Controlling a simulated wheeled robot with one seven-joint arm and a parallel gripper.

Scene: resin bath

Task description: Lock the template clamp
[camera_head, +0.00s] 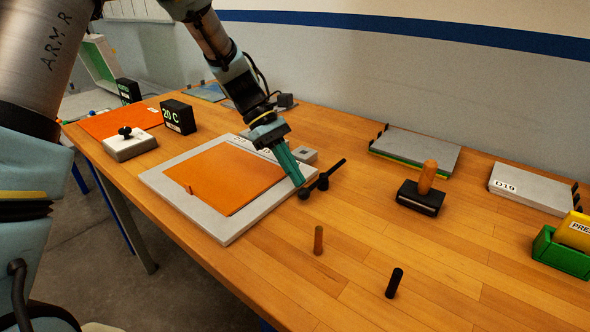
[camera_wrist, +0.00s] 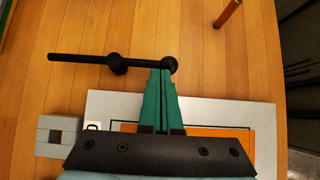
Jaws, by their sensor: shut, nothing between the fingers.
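The template clamp shows as a black lever (camera_head: 335,167) with a round pivot and a ball end, by the right corner of a pale frame (camera_head: 235,222) holding an orange panel (camera_head: 225,178). In the wrist view the lever (camera_wrist: 85,58) runs left from the ball end (camera_wrist: 169,64), with a second round knob partway along. My gripper (camera_head: 301,183) has green fingers, shut and empty, reaching down over the frame's corner. In the wrist view my gripper (camera_wrist: 161,72) has its fingertips right at the ball end; I cannot tell whether they touch it.
A small grey block (camera_head: 305,154) with a square recess sits beside the frame. A black-based stamp with a wooden handle (camera_head: 428,178), an orange peg (camera_head: 318,240) and a black peg (camera_head: 394,283) stand to the right. The table's front right is mostly clear.

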